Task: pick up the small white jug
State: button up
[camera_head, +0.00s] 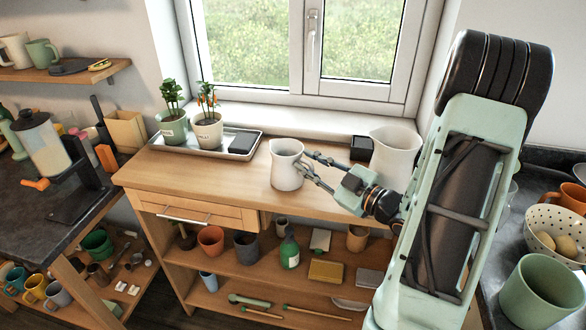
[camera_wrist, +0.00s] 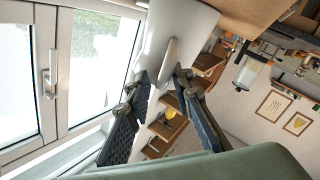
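The small white jug (camera_head: 285,166) stands upright on the wooden cabinet top, below the window. My gripper (camera_head: 309,170) is at its right side, reaching in from the right. In the wrist view the white jug (camera_wrist: 181,24) fills the top middle, with its pale handle (camera_wrist: 169,62) pointing towards me. The two fingers of my gripper (camera_wrist: 161,80) are spread apart, one on each side of the handle's end. I cannot tell whether either finger touches it.
A larger white jug (camera_head: 396,160) stands to the right, close behind my wrist. A grey tray (camera_head: 257,143) with two potted plants (camera_head: 208,132) and a dark box is at the back left. A dark small box (camera_head: 361,148) sits by the sill.

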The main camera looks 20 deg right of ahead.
grip_shut()
jog(key=shift+w+r, duration=0.1)
jog(key=shift+r, duration=0.05)
dwell(0.4)
